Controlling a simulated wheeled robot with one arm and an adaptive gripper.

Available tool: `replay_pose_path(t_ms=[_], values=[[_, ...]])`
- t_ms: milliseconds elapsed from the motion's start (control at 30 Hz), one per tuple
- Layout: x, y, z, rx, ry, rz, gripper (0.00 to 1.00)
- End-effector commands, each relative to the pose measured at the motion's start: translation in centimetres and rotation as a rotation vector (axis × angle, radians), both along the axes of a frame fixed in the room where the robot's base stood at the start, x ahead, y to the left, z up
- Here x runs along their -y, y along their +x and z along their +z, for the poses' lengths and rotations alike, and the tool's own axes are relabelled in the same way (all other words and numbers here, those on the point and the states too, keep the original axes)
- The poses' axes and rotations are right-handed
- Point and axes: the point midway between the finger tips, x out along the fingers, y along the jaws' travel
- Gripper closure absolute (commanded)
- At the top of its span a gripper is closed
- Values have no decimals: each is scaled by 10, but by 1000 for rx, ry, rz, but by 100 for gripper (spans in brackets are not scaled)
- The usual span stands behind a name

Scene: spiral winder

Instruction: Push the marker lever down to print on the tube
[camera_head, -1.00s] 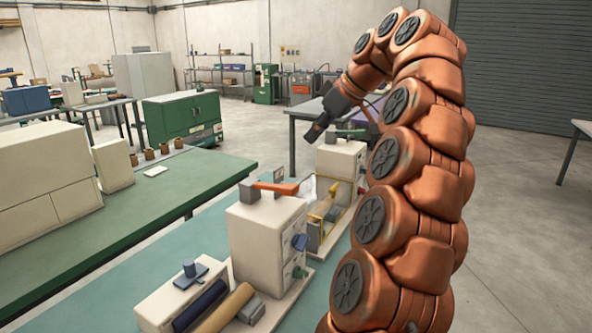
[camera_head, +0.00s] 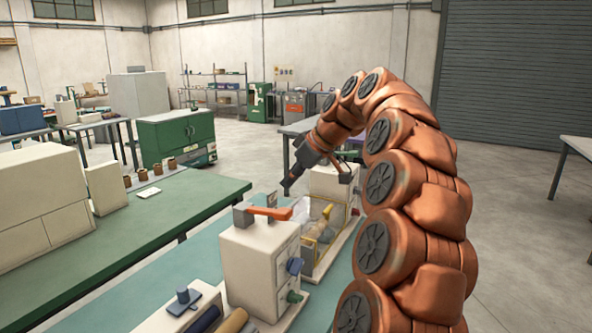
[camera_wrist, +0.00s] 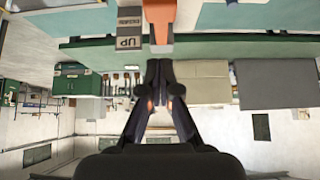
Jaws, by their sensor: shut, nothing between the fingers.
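The orange marker lever (camera_head: 270,212) lies roughly level on top of a cream machine box (camera_head: 250,268) in the head view. A grey block (camera_head: 242,214) sits at its left end. In the wrist view the lever (camera_wrist: 160,25) shows at the top, beside a grey block marked "UP" (camera_wrist: 130,28). My gripper (camera_head: 288,187) is shut and empty, above and behind the lever's right end, apart from it in the picture. Its fingertips (camera_wrist: 159,64) are together just below the lever in the wrist view. A tan tube-like cylinder (camera_head: 232,321) is cut off at the bottom edge.
A yellow-framed clear guard (camera_head: 322,238) stands right of the box, with another cream box (camera_head: 328,182) behind it. A green table (camera_head: 120,222) is at left. Open floor lies at right.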

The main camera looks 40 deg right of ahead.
Motion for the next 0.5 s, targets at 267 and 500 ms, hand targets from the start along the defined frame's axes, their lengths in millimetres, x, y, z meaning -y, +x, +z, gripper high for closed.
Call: replay_pose_path(t_ms=[267, 500], values=[[-6, 13, -25, -3, 3, -1, 100], [-5, 11, -44, -4, 3, -1, 100]])
